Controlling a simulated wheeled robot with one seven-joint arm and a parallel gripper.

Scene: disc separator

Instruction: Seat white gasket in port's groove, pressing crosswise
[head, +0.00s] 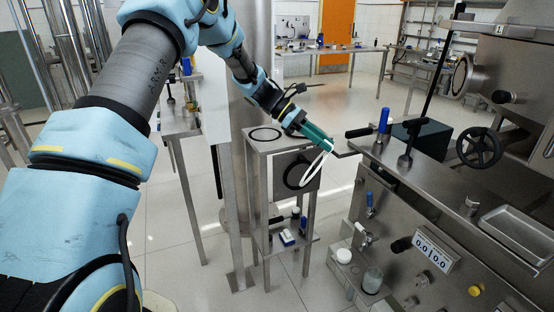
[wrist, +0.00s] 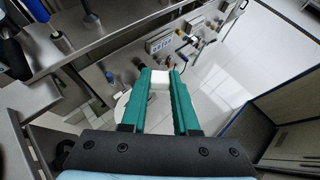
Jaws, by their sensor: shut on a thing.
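My gripper (head: 328,146) has green fingers and is shut on the white gasket (head: 307,180), a thin ring hanging below the fingertips. In the wrist view the gripper (wrist: 160,84) shows a white piece of the gasket (wrist: 160,77) between its fingers. The port (head: 297,171) looks like a dark round opening in a square metal plate on the front of a small steel stand. The gasket appears in front of the port's right side in the head view; whether they touch I cannot tell. The groove is too small to make out.
A black ring (head: 265,134) lies on top of the steel stand (head: 262,147). A lower shelf (head: 291,245) holds small bottles and a blue-white item. A large steel machine (head: 440,215) with handles and a handwheel (head: 479,147) stands close on the right. Tiled floor is open below.

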